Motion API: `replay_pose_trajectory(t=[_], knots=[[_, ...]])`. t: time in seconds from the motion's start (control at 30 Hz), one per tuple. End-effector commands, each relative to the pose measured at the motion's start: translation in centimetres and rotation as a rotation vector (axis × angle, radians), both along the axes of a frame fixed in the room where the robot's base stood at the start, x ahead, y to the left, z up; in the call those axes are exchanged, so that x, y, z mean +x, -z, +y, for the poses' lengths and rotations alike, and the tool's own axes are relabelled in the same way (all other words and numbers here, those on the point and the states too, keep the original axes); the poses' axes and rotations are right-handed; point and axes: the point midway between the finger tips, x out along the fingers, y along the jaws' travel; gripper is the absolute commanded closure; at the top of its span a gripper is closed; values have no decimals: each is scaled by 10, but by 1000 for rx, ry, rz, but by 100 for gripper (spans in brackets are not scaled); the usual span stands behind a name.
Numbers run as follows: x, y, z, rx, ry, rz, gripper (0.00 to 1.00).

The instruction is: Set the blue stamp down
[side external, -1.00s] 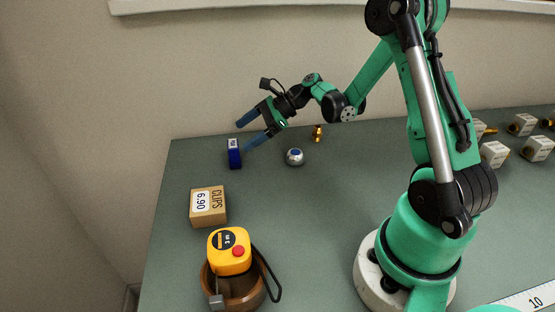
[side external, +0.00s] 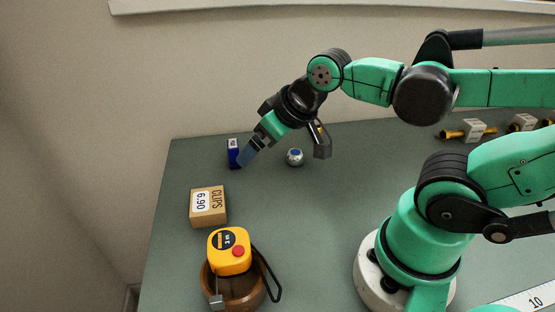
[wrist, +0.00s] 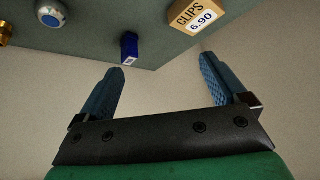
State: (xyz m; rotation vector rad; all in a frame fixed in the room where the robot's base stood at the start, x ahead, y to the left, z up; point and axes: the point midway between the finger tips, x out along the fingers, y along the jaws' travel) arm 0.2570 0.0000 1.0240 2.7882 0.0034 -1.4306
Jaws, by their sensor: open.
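The blue stamp (side external: 233,154) stands upright on the grey-green table near its back left corner. In the wrist view the stamp (wrist: 129,47) shows beyond my fingertips, nearer the left finger, and nothing is between the fingers. My gripper (side external: 247,156) appears beside the stamp in the side view, its blue fingers pointing down and left. In the wrist view my gripper (wrist: 163,80) has its two fingers wide apart and empty. Whether a finger touches the stamp cannot be told from the side view.
A CLIPS box (side external: 208,206) stands in front of the stamp. A silver and blue round item (side external: 295,157) sits to its right. A yellow tape measure (side external: 229,251) rests on a brown bowl (side external: 262,292). Tagged brass fittings (side external: 473,130) lie at the right. The table's middle is clear.

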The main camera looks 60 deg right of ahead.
Motion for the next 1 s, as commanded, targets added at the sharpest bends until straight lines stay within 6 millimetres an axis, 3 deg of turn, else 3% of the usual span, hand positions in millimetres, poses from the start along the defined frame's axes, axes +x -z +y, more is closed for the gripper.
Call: replay_pose_trajectory(t=[0.37, 0.57, 0.77, 1.0], knots=[[1, 0, -1, 6, 0, 9, 8], [20, 3, -13, 47, -76, 82, 8], [53, 13, -40, 148, -266, 98, 8], [83, 36, -89, 234, -533, -84, 8]])
